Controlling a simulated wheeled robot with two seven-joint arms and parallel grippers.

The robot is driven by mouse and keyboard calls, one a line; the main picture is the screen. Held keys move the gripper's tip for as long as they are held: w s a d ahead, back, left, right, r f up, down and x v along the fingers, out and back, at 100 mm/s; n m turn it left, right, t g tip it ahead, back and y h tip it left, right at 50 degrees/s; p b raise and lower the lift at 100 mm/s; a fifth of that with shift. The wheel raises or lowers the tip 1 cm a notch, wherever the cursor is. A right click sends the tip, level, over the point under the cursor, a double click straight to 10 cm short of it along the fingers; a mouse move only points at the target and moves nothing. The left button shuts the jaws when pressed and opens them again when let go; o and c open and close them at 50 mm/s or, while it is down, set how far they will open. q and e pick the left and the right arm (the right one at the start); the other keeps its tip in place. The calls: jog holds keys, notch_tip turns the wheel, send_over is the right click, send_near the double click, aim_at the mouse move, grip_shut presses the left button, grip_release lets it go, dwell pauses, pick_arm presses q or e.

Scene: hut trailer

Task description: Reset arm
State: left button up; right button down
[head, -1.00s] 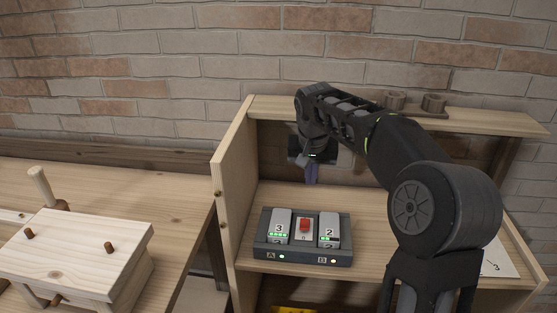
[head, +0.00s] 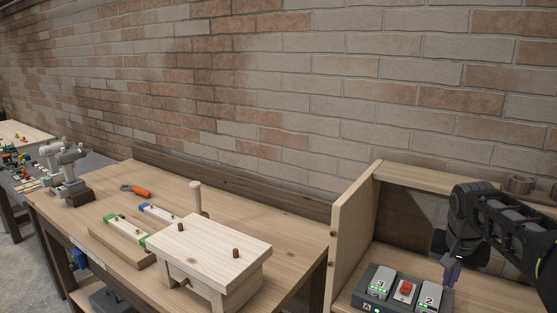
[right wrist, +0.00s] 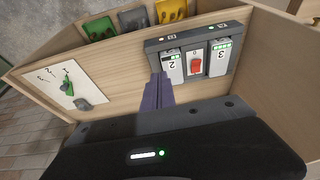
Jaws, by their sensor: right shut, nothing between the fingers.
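My right gripper (head: 452,268) is in the right part of the head view, above the wooden shelf beside the charger. In the right wrist view its purple-grey fingers (right wrist: 157,92) are shut together with nothing between them. The dark charger (head: 361,301) sits on the shelf board. It holds a battery marked 3 (head: 380,283), a battery marked 2 (head: 428,296) and a red switch (head: 405,288) between them. In the right wrist view the fingertips overlap the charger's edge near battery 2 (right wrist: 172,67); I cannot tell whether they touch. My left gripper is not in view.
The shelf's side panel (head: 354,228) stands left of my right arm. A workbench (head: 130,185) holds a small wooden stool-like block (head: 215,245). A white card (right wrist: 62,88) with a green item lies on the shelf.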

jog(key=w+a+f+n+t+y, duration=0.2)
jog(key=w+a+f+n+t, duration=0.2)
jog(key=w+a+f, duration=0.45)
jog(key=s+a+f+n+y, duration=0.15)
jog(key=s+a+f, duration=0.25)
jog(key=a+f, duration=0.95)
jog(key=s+a+f+g+y, duration=0.1)
jog(key=s+a+f, duration=0.3)
jog(key=s+f, duration=0.3)
jog(key=s+a+f+g+y, duration=0.1)
jog(key=s+a+f+g, duration=0.15)
jog(key=s+f, duration=0.45)
jog(key=s+a+f+g, duration=0.1)
jog(key=s+a+f, duration=0.2)
jog(key=s, duration=0.6)
jog(key=s+a+f+g, duration=0.2)
jog(key=s+a+f, duration=0.1)
jog(key=s, duration=0.6)
jog(key=shift+s+a+f+y, duration=0.25)
jog(key=shift+a+f+y, duration=0.2)
jog(key=shift+f, duration=0.2)
